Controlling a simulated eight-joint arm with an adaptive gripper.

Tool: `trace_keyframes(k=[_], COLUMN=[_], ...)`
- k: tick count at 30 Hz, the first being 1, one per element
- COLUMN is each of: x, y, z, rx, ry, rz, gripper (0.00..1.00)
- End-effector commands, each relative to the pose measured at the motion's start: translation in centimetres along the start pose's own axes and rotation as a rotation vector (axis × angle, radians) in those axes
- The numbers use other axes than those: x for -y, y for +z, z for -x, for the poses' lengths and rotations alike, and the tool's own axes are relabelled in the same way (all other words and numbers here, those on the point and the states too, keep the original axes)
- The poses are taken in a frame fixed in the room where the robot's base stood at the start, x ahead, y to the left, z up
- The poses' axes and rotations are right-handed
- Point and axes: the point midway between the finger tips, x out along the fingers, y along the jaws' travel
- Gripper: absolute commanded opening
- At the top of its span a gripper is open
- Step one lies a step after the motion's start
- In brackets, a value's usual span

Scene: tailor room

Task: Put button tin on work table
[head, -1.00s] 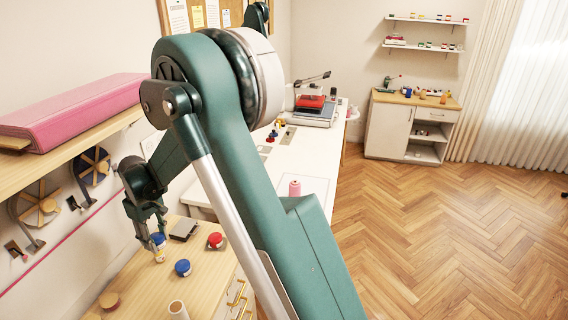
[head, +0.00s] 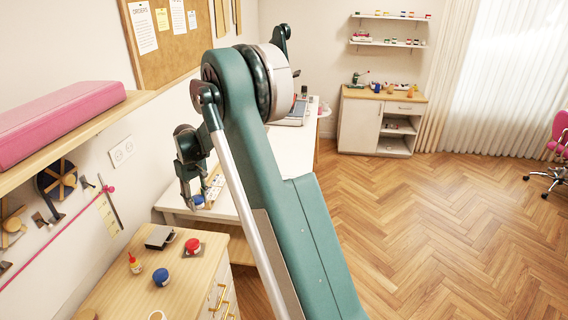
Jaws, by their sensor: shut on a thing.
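My gripper (head: 197,196) is shut on a small tin with a blue top (head: 198,203), which I take to be the button tin. It hangs below my jaws, clear of the wooden dresser and near the close left end of the white work table (head: 222,205). From this angle I cannot tell whether it is above the table top. My fingers hide part of it.
My arm hides much of the work table. A press-like machine (head: 297,113) stands at its far end.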

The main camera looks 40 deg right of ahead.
Motion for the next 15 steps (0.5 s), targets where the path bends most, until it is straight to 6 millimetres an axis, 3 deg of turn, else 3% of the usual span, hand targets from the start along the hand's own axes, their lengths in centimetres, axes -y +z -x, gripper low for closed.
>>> trace_keyframes(k=[3, 15], x=[-4.1, -17.1], y=[0.4, 2.8], z=[0.3, 1.1], rx=[-0.001, -0.007], ry=[-0.001, -0.004], rz=[-0.052, -0.214], gripper=[0.2, 0.2])
